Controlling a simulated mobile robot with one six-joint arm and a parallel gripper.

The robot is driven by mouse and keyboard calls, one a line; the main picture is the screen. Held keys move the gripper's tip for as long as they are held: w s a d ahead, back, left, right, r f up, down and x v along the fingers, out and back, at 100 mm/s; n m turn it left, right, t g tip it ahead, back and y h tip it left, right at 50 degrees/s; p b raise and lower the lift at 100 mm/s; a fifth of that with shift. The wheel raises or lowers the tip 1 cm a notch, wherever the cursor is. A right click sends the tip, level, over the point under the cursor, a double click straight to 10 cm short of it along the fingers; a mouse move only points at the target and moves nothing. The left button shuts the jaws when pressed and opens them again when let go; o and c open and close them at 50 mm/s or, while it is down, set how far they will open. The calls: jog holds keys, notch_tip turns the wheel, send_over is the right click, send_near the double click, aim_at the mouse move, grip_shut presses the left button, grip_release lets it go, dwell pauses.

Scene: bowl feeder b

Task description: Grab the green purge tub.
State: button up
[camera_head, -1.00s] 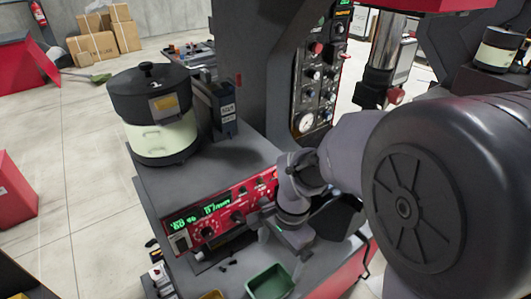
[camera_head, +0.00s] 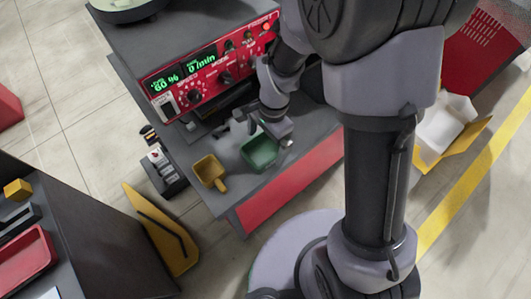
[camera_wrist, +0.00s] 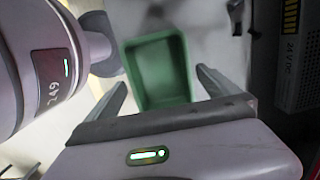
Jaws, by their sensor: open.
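The green purge tub (camera_head: 260,154) is a small open rectangular tub. It sits on the dark grey bench top, near the bench's front edge, and looks empty. My gripper (camera_head: 268,132) is just behind it in the head view, at the tub's far side. In the wrist view the tub (camera_wrist: 162,75) lies ahead, between the lines of the two open fingers of my gripper (camera_wrist: 160,77). Gaps show on both sides of the tub, and nothing is held. I cannot tell how far the fingertips are from the rim.
A yellow scoop-like tray (camera_head: 210,171) stands left of the tub. The red control panel (camera_head: 212,66) with green digits is behind it. At lower left is a dark table with a red tray (camera_head: 24,258). A white box (camera_head: 442,122) lies at right.

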aim_at(265, 150)
notch_tip(265, 150, down, 3)
jog(key=shift+a+r, duration=0.15)
jog(key=shift+r, duration=0.15)
jog(key=shift+c, duration=0.9)
jog(key=c, duration=1.4)
jog(key=shift+o, duration=0.2)
jog(key=shift+r, duration=0.15)
